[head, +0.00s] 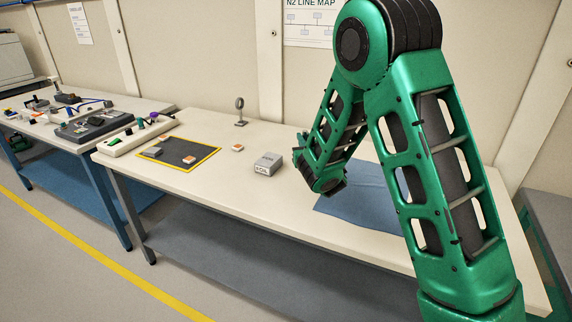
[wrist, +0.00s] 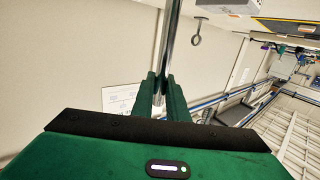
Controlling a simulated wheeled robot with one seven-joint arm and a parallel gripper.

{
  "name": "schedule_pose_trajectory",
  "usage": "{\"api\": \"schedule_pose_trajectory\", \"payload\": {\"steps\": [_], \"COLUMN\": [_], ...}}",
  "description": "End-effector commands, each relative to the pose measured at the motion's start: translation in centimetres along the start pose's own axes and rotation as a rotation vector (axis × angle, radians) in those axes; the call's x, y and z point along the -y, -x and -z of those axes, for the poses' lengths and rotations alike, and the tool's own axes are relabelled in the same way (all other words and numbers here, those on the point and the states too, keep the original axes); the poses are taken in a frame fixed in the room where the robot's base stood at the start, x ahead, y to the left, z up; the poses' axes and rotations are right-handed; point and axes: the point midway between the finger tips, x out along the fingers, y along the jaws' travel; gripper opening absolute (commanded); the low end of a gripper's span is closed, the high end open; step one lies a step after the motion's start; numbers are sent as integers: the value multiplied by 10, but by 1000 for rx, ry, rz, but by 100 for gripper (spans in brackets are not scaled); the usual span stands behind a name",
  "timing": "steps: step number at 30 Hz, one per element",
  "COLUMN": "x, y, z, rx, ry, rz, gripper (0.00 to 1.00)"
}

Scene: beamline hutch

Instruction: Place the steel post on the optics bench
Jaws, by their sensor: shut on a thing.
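The steel post (wrist: 172,35) is a slim shiny rod. In the wrist view it runs from the top edge down between the green fingers of my gripper (wrist: 161,88), which are shut on it. The post's far end is out of frame. In the head view I cannot make out the post, and my own green arm hides the gripper's fingers. The long cream-topped table (head: 215,190), which looks like the optics bench, stands under my arm. Whether the post touches anything cannot be told.
On the bench are a grey box (head: 268,164), a small orange-topped block (head: 237,148), a yellow-edged dark mat (head: 200,170), a ring on a stand (head: 240,112) and a blue cloth (head: 362,203). The left table (head: 30,118) is cluttered.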

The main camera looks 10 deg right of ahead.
Motion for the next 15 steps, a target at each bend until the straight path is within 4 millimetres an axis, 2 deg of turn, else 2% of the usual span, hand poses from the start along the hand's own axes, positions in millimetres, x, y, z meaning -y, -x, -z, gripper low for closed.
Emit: {"api": "schedule_pose_trajectory", "payload": {"steps": [1,3,7,11,15], "x": [12,25,38,39,22], "y": [1,4,9,9,-3], "z": [12,26,46,52,41], "rx": [-7,-14,-27,-32,-32], "ry": [-3,-4,-5,-7,-6], "rz": [-2,-12,-30,-42,-46], "gripper": [0,0,0,0,0]}}
